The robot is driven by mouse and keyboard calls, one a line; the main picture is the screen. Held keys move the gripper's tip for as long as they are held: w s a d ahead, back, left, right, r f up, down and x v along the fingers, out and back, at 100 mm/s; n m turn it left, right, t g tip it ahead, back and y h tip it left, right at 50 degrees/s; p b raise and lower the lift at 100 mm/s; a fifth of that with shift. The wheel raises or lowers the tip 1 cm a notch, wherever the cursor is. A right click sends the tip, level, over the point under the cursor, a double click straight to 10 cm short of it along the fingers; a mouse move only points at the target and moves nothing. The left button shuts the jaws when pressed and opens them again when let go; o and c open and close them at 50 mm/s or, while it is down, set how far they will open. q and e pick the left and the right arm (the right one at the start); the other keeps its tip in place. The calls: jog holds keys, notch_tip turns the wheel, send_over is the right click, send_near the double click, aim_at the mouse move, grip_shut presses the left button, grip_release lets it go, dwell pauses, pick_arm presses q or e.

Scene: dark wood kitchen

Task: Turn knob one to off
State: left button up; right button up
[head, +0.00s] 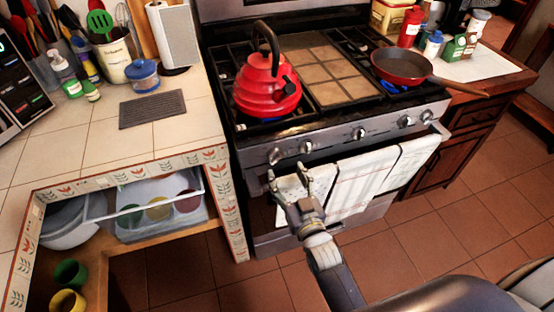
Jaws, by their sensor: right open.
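The stove (345,136) stands in the middle of the head view, with a row of silver knobs along its front panel. The leftmost knob (274,156) and the one beside it (305,147) sit at the left of the panel. More knobs are at the middle (358,133) and right (405,121). My right gripper (303,178) is open and empty, just below the two left knobs, in front of a hanging towel. It appears apart from the knobs. The knobs' exact settings are too small to read. My left gripper is not in view.
A red kettle (267,85) sits on the left burners and a red pan (400,67) on the right. Towels (362,182) hang from the oven handle. The tiled counter (95,135) is left of the stove, with an open shelf below. Tiled floor is clear in front.

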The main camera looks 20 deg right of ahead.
aim_at(278, 158)
jog(key=w, duration=0.5)
jog(key=shift+w+a, duration=0.25)
jog(key=shift+w, duration=0.5)
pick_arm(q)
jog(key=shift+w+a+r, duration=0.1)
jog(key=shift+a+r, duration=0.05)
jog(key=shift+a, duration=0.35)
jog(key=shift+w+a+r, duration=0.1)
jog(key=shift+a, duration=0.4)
pick_arm(e)
jog(key=c, duration=1.1)
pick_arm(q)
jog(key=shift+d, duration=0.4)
pick_arm(e)
jog(key=shift+o, duration=0.2)
